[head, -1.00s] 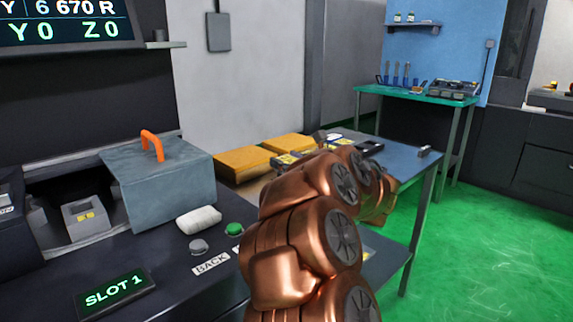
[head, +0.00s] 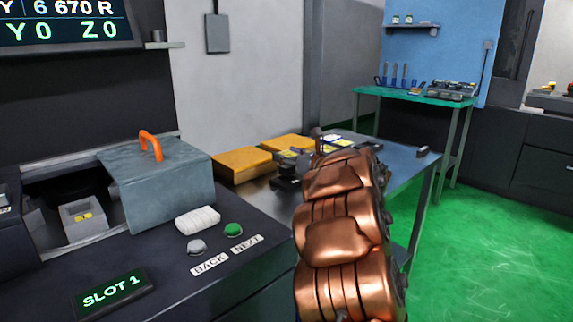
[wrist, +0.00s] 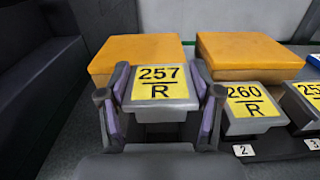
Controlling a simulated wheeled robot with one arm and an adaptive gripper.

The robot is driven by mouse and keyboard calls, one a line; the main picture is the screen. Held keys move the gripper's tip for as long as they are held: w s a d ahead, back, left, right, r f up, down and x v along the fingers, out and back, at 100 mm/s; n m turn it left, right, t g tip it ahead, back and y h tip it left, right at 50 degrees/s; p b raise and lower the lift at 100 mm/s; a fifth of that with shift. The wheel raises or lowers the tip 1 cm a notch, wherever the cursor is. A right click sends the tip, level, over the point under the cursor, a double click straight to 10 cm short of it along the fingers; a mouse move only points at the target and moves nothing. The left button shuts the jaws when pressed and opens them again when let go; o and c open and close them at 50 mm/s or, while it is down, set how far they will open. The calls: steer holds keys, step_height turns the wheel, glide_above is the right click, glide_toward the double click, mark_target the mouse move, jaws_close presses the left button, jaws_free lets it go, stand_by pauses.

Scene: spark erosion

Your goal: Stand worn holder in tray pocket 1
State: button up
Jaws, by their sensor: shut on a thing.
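My gripper (wrist: 160,112) is shut on a grey holder with a yellow plate reading 257 R (wrist: 160,90), gripped at its left and right sides and upright. The holder is just left of the tray's row of holders; its underside is hidden, so I cannot tell whether it touches a pocket. A 260 R holder (wrist: 251,108) stands at label 2 (wrist: 243,150), and another holder (wrist: 305,103), partly cut off, at label 3 (wrist: 313,143). Label 1 is not visible. In the head view my gripper (head: 290,168) is over the side table, small and dark beyond my copper arm.
Two orange-yellow blocks (wrist: 140,54) (wrist: 250,52) lie directly behind the holders. The side table (head: 400,166) has bare room at its right. The machine bench at left carries a grey box with an orange handle (head: 150,145), a white cloth (head: 198,219) and buttons.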

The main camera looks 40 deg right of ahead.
steer(key=shift+f, duration=1.25)
steer(key=shift+f+b, duration=0.1)
steer(key=shift+b, duration=0.3)
steer(key=o, duration=1.4)
steer(key=shift+r+p, duration=0.25)
steer(key=shift+p, duration=0.1)
steer(key=s, duration=1.2)
steer(key=shift+a+f, duration=0.15)
steer(key=shift+p, duration=0.3)
